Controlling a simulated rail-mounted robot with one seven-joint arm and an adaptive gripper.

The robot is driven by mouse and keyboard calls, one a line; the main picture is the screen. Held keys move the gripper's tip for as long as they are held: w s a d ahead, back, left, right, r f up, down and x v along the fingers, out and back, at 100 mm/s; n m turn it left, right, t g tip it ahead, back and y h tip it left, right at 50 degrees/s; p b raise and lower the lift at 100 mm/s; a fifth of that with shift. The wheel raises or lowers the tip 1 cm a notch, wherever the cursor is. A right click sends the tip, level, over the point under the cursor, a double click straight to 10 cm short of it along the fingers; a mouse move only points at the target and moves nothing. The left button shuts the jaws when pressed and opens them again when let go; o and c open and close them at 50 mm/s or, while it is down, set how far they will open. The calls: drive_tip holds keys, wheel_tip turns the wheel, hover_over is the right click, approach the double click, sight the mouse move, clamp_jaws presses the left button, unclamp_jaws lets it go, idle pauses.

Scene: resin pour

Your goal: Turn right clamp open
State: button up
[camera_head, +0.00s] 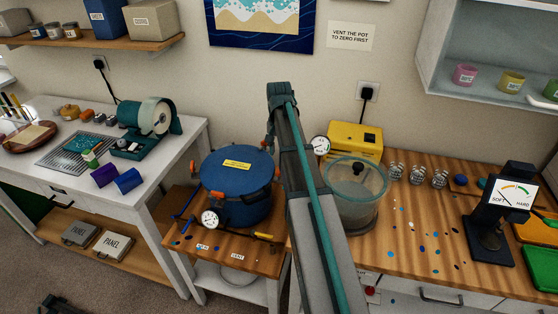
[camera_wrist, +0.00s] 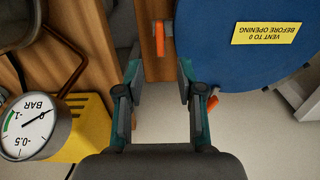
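The blue pressure pot (camera_head: 236,185) stands on the small wooden-topped stand, left of my arm in the head view. Its lid (camera_wrist: 250,60) fills the right of the wrist view. The right clamp, with an orange handle (camera_wrist: 159,38), shows upright at the lid's edge in the wrist view. It lies just beyond my fingertips, between their lines. My gripper (camera_wrist: 160,78) is open, with nothing between its fingers. A second orange clamp (camera_wrist: 212,103) shows beside the finger on the picture's right. In the head view my arm hides the gripper and the pot's right side.
A yellow pump (camera_head: 355,141) with a dial gauge (camera_wrist: 36,122) stands close beside the gripper. A glass chamber (camera_head: 352,200) is right of my arm. A pressure gauge (camera_head: 211,219) sits at the pot's front. A wall sign (camera_head: 351,36) reads "VENT THE POT TO ZERO FIRST".

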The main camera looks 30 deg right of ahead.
drive_tip(key=shift+r, duration=2)
drive_tip(key=shift+a+f, duration=0.1)
